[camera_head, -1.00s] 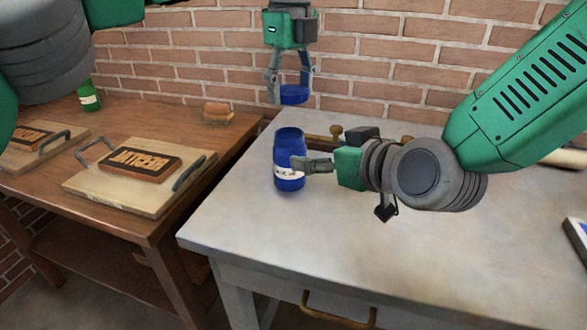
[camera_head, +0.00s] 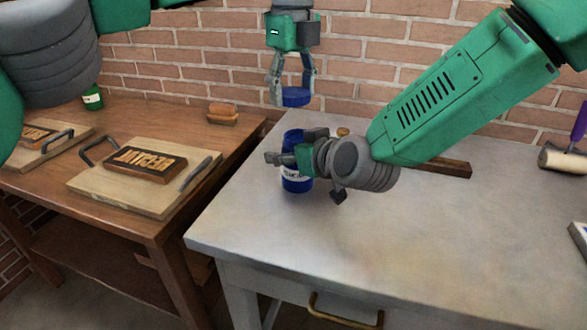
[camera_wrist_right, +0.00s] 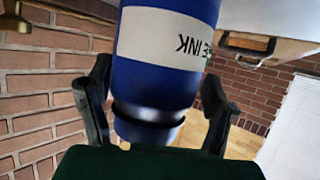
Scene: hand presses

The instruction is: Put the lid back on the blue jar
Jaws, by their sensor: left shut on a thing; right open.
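The blue jar (camera_head: 296,182) stands upright on the grey table near its left edge, its white label facing front. My left gripper (camera_head: 291,92) is shut on the blue lid (camera_head: 296,99), holding it above the jar, apart from it. My right gripper (camera_head: 273,158) reaches across the jar's upper part from the right and hides some of it. In the right wrist view the jar (camera_wrist_right: 160,80) appears inverted between the two open fingers, with its narrower neck low between them. Whether a finger touches the jar is unclear.
The grey table (camera_head: 400,250) is largely clear in front. A wooden bar (camera_head: 445,166) lies behind my right arm. A roller (camera_head: 562,160) lies at the far right. The brown table (camera_head: 130,220) at left holds boards with lettered blocks (camera_head: 146,163) and a green bottle (camera_head: 92,97).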

